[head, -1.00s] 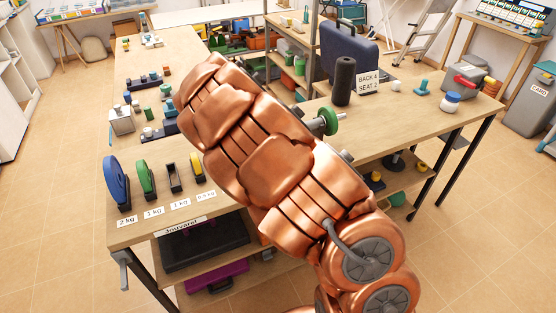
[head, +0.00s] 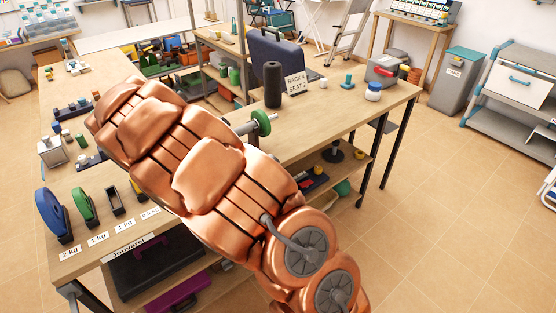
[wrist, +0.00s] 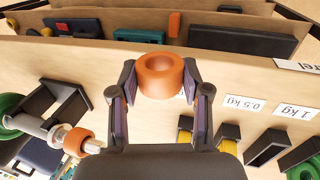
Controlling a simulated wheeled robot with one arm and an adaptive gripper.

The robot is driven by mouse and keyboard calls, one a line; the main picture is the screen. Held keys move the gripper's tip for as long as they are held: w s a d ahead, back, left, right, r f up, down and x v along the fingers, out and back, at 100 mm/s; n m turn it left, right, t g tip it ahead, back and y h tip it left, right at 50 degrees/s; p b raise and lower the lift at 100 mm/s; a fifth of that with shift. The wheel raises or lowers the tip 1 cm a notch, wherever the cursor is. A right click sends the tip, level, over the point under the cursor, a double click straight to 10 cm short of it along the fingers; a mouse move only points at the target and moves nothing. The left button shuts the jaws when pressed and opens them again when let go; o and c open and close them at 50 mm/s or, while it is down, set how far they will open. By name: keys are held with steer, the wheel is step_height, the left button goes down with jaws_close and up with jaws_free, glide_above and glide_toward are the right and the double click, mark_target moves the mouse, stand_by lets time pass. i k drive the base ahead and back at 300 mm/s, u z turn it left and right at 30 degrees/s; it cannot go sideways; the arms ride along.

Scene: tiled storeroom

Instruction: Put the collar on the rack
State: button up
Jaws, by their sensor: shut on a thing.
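An orange ring-shaped collar (wrist: 158,88) sits between the fingertips of my gripper (wrist: 158,80) in the wrist view, and the gripper is shut on it. The collar is held above the bench front, its hole showing. A second orange collar (wrist: 78,140) is around the silver bar (wrist: 32,125) at the left of the wrist view. In the head view my arm hides the gripper and held collar. The rack with upright slots holds a blue plate (head: 52,215) and a green plate (head: 82,207) at the bench's front left; its black slot (head: 115,201) looks empty.
Labels stand before the slots, including a 2 kg card (head: 69,253). A green disc (head: 261,122) is on the bar beyond my arm. Tiled floor (head: 470,210) at the right is clear.

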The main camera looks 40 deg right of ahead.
mark_target(324, 109)
steer(key=k, duration=0.35)
steer(key=u, duration=0.9)
steer(key=i, duration=0.75)
steer(key=z, duration=2.35)
steer(key=i, duration=0.5)
steer(key=u, duration=0.05)
